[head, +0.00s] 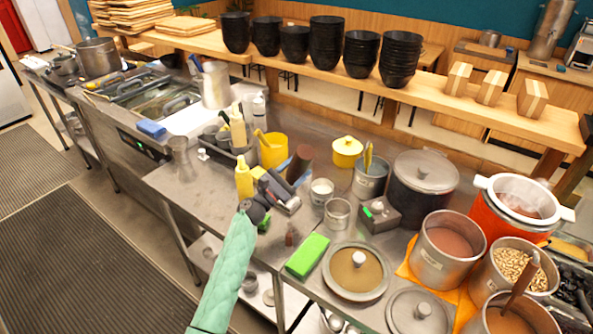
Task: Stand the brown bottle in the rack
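The brown bottle (301,161) is a plain dark brown cylinder, tilted, in the middle of the head view. My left gripper (290,184), at the end of the mint-green sleeved arm, appears shut around its lower end and holds it above the steel counter. The fingertips are partly hidden. The dark grey rack (213,152) stands to the left, beyond the yellow squeeze bottle. It holds a cream bottle (238,130) and grey containers. The brown bottle is to the right of the rack and apart from it. My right gripper is not in view.
A yellow tub (273,151) stands between the rack and the brown bottle; a yellow squeeze bottle (244,180) is in front. Steel pots, including a lidded dark one (424,185), crowd the right. A green block (308,255) lies near the front edge.

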